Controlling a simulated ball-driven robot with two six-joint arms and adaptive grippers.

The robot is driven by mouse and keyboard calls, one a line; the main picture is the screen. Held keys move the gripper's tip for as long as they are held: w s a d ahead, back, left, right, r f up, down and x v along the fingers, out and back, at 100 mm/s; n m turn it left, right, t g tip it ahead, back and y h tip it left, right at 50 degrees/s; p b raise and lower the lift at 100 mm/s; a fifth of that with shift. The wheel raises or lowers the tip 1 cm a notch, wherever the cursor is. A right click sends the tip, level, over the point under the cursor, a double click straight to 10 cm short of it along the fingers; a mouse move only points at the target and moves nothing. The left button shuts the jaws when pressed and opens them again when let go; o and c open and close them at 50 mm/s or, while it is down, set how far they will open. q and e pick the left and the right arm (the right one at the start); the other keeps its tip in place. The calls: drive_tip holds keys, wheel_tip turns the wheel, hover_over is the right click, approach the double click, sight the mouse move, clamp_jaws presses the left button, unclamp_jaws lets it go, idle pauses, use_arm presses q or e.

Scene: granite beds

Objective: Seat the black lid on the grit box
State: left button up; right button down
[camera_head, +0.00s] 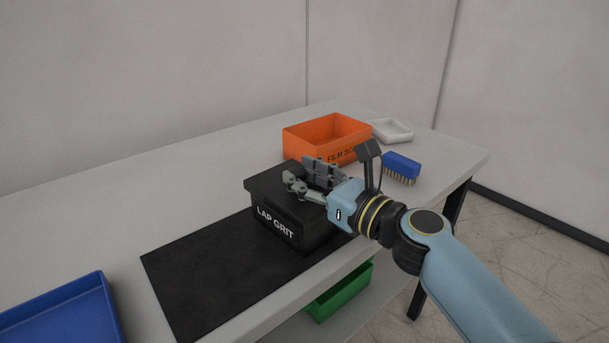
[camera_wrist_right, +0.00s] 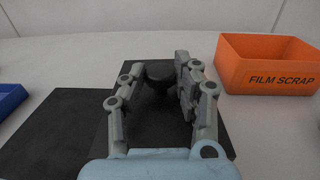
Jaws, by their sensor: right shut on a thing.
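The black grit box (camera_head: 275,224), labelled LAP GRIT, stands on a dark mat on the bench. The black lid (camera_head: 262,182) lies over the top of the box, its edge overhanging the label side; I cannot tell whether it is fully down. In the right wrist view the lid (camera_wrist_right: 120,135) spreads below the fingers, with a round black knob (camera_wrist_right: 158,72) between the fingertips. My right gripper (camera_head: 305,178) is shut on the lid's knob from above; it also shows in the wrist view (camera_wrist_right: 157,80). My left gripper is not in view.
An orange FILM SCRAP bin (camera_head: 305,142) stands close behind the box. A white tray (camera_head: 392,130) and a blue brush (camera_head: 402,166) are to the right. A blue tray (camera_head: 65,315) is at the front left. A green bin (camera_head: 340,292) sits below the bench top. The dark mat (camera_head: 195,275) is bare at left.

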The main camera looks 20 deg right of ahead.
drive_tip(key=shift+f, duration=0.25)
drive_tip(key=c, duration=0.9)
unclamp_jaws()
drive_tip(key=shift+s+d, duration=0.1)
drive_tip(key=shift+s, duration=0.1)
drive_tip(key=v, duration=1.1)
drive_tip(key=shift+s+d, duration=0.1)
drive_tip(key=shift+s, duration=0.2)
